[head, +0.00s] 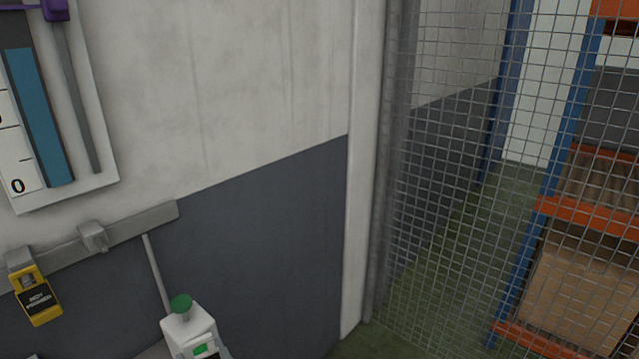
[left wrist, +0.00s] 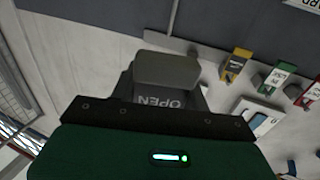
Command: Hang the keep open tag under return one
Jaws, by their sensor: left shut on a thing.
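My left gripper (left wrist: 160,95) fills the middle of the left wrist view. It is shut on a dark tag (left wrist: 165,101) whose lettering reads "OPEN", upside down in this view. A grey block at its far end hides part of the tag. The left gripper is not clearly visible in the head view. The grey rail (head: 150,221) runs along the wall, with a bare grey hook (head: 93,237) near its right end. A yellow tag (head: 37,296) hangs left of that hook. My right gripper is not in view.
The left wrist view shows a green tag (left wrist: 275,78) and a red tag (left wrist: 310,92) further along the rail. A gauge panel (head: 106,182) is above the rail. Wire mesh (head: 440,200) stands right.

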